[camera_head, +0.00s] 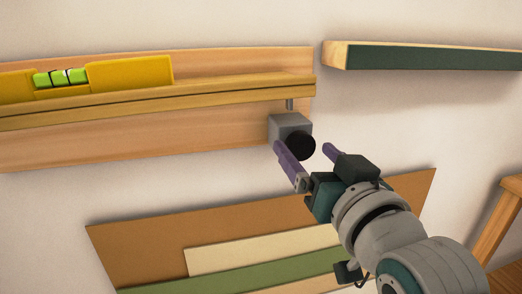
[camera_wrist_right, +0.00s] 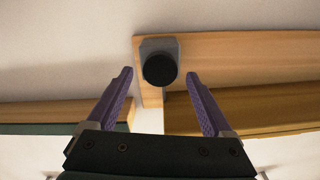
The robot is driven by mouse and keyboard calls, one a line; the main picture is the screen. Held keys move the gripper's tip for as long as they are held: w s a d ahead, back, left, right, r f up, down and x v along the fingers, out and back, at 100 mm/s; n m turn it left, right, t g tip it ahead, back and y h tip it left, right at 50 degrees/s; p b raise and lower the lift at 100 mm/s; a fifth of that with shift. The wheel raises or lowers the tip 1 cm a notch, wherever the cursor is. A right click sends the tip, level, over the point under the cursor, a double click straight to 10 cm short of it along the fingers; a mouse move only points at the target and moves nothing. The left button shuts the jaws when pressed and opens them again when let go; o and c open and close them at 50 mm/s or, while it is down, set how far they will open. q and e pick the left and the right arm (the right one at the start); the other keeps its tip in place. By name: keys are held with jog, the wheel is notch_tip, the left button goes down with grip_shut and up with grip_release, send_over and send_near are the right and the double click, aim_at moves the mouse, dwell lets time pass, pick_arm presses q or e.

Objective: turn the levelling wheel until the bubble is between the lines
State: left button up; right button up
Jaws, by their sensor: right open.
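The levelling wheel is a round black knob (camera_head: 301,146) on a grey block (camera_head: 287,126) under the right end of a wooden rail (camera_head: 230,87). A yellow spirit level (camera_head: 130,74) lies on the rail at the left. Its green vial (camera_head: 61,77) has dark lines; the bubble is too small to place exactly. My right gripper (camera_head: 304,147) is open, its purple fingers on either side of the knob in the head view. In the right wrist view the knob (camera_wrist_right: 160,69) sits centred between and beyond the fingertips (camera_wrist_right: 159,73), apart from both. My left gripper is not in view.
A dark green-fronted shelf (camera_head: 430,57) is on the wall at the right. Below the rail are a brown board (camera_head: 140,244) with cream and green strips. A wooden stool or table (camera_head: 505,215) stands at the right edge. The wall around the knob is clear.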

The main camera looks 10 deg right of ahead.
jog(key=shift+w, duration=0.85)
jog(key=shift+c, duration=0.2)
grip_shut()
